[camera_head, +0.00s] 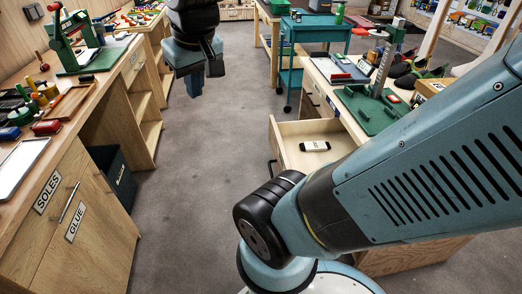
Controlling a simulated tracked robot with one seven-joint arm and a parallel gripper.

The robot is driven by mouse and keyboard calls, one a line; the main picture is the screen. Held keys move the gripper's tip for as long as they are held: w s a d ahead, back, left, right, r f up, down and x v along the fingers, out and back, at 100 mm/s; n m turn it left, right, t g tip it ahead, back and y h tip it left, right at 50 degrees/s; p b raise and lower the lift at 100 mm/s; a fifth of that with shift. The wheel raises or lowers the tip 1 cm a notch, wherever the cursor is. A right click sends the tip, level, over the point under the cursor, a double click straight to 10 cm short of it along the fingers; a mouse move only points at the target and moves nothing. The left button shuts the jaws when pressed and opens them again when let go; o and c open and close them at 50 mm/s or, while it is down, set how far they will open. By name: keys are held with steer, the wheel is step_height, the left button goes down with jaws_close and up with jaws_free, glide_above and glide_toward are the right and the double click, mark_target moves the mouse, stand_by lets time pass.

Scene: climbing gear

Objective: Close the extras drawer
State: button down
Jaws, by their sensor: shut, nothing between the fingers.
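An open wooden drawer (282,146) sticks out from the right-hand workbench. Its front faces left and carries a dark handle (272,170). A small white-and-black item (315,146) lies inside it. No label can be read on this drawer, so I cannot confirm it is the extras drawer. My arm crosses in front of its near right part and hides some of it. My gripper (205,78) hangs over the aisle at the upper left of the drawer, apart from it. It is shut and empty, with its fingers pointing down.
The left bench (95,95) holds tools and has cupboards marked SOLES and GLUE. A dark bin (113,178) stands against it. A teal cart (318,30) stands at the back. A green-based tool (368,108) and shoes sit on the right bench. The grey floor (200,150) between is clear.

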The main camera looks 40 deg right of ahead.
steer(key=w+d+f+n+g+h, duration=0.2)
steer(key=w+d+f+g, duration=0.25)
steer(key=w+f, duration=0.45)
steer(key=w+d+f+n+g+h, duration=0.25)
steer(key=w+f+g, duration=0.3)
steer(key=f, duration=0.65)
steer(key=n+g+h, duration=0.4)
steer(key=n+h, duration=0.3)
steer(key=h, duration=0.4)
glide_toward(278, 158)
steer(key=shift+y, duration=0.25)
steer(key=x, duration=0.4)
steer(key=r+x, duration=0.1)
steer(key=x, duration=0.2)
steer(key=shift+s+a+r, duration=0.1)
steer(key=shift+s+a, duration=0.1)
